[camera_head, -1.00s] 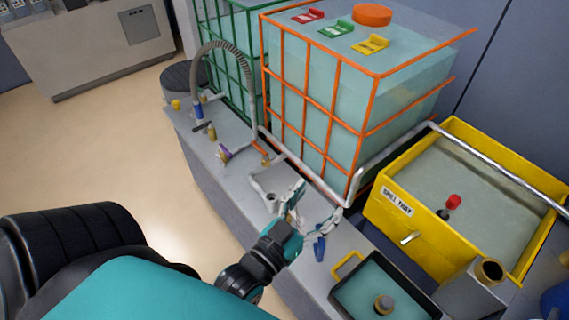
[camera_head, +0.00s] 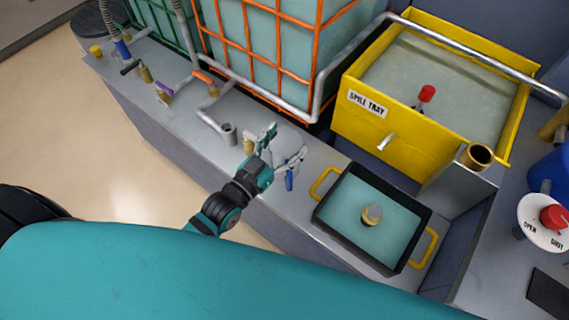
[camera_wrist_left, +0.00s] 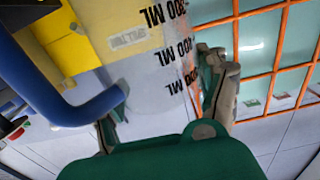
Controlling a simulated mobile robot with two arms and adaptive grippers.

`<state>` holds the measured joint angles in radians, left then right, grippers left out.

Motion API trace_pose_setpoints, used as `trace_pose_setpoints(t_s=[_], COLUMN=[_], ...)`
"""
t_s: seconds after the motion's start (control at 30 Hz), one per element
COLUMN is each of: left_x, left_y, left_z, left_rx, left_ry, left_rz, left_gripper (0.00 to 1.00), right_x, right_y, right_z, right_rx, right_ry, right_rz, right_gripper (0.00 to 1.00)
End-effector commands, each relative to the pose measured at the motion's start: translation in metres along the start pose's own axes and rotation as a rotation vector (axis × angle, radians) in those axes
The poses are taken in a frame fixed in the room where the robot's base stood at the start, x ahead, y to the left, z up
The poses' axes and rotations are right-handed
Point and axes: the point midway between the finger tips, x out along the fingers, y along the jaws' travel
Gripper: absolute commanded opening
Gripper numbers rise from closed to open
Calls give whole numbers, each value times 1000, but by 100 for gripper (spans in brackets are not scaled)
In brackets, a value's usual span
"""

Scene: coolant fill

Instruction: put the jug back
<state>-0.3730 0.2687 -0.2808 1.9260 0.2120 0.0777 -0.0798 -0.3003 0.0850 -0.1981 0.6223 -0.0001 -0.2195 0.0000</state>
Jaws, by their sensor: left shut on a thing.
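My left gripper (camera_head: 281,146) is over the grey bench (camera_head: 190,140), its two fingers spread around the clear jug. In the left wrist view the gripper (camera_wrist_left: 165,105) is shut on the jug (camera_wrist_left: 150,65). The jug is see-through, with black ML marks and a thick blue handle (camera_wrist_left: 72,108) to the left. In the head view only the blue handle (camera_head: 289,182) stands out, just below the fingers. I cannot tell whether the jug touches the bench or whether liquid is in it. My right gripper is not in view.
A black tray (camera_head: 330,216) with yellow handles lies right of my gripper. The yellow spill tray (camera_head: 415,150) stands behind it. An orange caged tank (camera_head: 262,55) and a grey pipe outlet (camera_head: 228,133) are up and left. A valve dial (camera_head: 540,236) is far right.

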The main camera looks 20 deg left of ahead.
Motion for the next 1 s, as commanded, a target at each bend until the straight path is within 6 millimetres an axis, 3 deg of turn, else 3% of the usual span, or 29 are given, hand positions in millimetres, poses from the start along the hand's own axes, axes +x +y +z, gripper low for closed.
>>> trace_pose_setpoints(t_s=[0.43, 0.87, 0.9, 1.0], left_x=[0, 0, 0, 0], left_y=[0, 0, 0, 0], left_z=[55, 62, 61, 61], left_rx=[2, 1, 1, 1], left_ry=[1, 2, 2, 2], left_rz=[-1, -1, -1, -1], left_gripper=[16, 16, 79, 92], right_x=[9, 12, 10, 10], right_y=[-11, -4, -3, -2], right_z=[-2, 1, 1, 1], right_rx=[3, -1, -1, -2], right_ry=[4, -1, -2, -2], right_rz=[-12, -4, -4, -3], right_gripper=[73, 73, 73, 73])
